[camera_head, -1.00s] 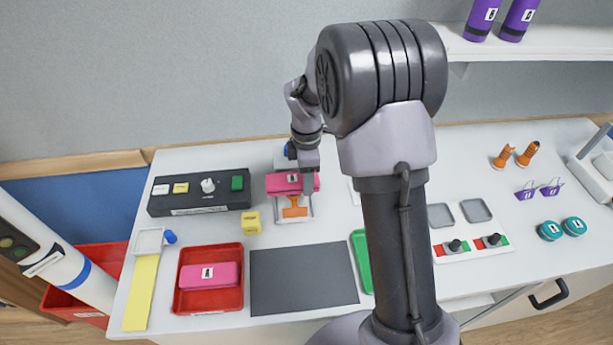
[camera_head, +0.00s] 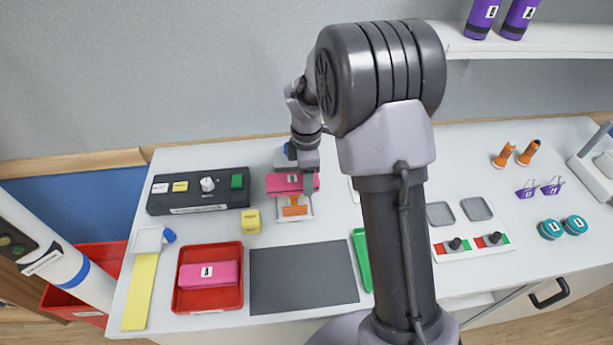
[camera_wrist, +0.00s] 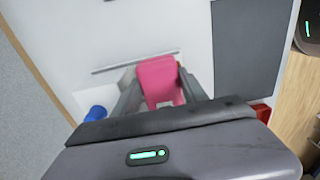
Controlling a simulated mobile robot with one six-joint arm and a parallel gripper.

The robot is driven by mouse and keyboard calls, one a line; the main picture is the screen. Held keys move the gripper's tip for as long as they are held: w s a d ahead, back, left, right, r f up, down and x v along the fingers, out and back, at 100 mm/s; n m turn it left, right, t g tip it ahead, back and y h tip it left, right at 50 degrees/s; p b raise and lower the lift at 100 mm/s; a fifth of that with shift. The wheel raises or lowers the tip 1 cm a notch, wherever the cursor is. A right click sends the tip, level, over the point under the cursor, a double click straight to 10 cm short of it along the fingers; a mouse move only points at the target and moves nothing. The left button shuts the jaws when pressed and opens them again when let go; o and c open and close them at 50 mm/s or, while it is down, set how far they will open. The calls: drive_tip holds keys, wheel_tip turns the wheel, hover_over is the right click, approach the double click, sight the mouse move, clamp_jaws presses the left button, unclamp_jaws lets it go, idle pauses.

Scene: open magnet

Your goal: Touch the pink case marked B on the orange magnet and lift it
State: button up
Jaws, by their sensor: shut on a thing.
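In the head view, a pink case (camera_head: 280,184) with a small white label, its letter too small to be sure of, is at my gripper. It shows just behind the orange magnet (camera_head: 294,209) of a white-framed stand; I cannot tell whether they touch. My gripper (camera_wrist: 160,93) is shut on this case, which shows between the two fingers in the wrist view (camera_wrist: 158,76). One finger shows at the case's right in the head view; the other is hidden. A second pink case (camera_head: 190,275), marked A, lies in a red tray (camera_head: 208,304).
A black button box (camera_head: 199,203) and a yellow block (camera_head: 250,221) stand left of the stand. A dark grey mat (camera_head: 303,277) lies bare in front. A green tray (camera_head: 361,260) is partly hidden by my arm. A shelf (camera_head: 545,42) overhangs at right.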

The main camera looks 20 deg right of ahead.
drive_tip(key=shift+f, duration=0.35)
drive_tip(key=shift+r, duration=0.1)
idle(0.5)
drive_tip(key=shift+r+p, duration=0.9)
drive_tip(key=shift+r, duration=0.2)
idle(0.9)
drive_tip(key=shift+r+p, duration=3.05)
drive_tip(key=shift+r, duration=0.25)
